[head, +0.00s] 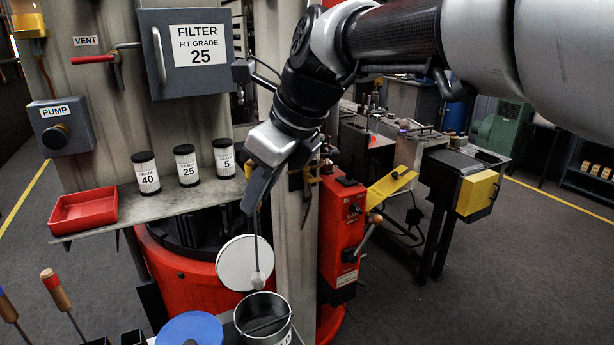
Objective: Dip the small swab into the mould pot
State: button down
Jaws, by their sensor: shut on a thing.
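My gripper (256,203) points down in the middle of the head view, shut on a thin-handled swab. The swab (258,281) hangs nearly upright, with a small pale, rounded head at its lower end. In the picture, the head is just above the far rim of an open metal pot (281,332), apparently the mould pot. The swab head looks outside the pot, though its exact height and depth are hard to judge. The pot has a dark inside with a bar across its mouth, and its lower part is cut off by the frame.
A white disc (236,264) stands behind the swab. A blue round lid (190,327) is left of the pot. Handled tools (56,290) stand at the lower left. A shelf (120,218) holds a red tray (84,210) and filter cartridges (187,166). A red control box (341,225) is to the right.

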aim_at(256, 233)
jog(key=shift+w+a, duration=0.1)
jog(key=shift+a, duration=0.05)
notch_tip(256, 233, down, 13)
jog(key=b, duration=0.9)
jog(key=shift+r+b, duration=0.15)
jog(key=shift+b, duration=0.2)
dwell(0.8)
notch_tip(256, 233, up, 8)
jog(key=p, duration=0.7)
jog(key=shift+p, duration=0.4)
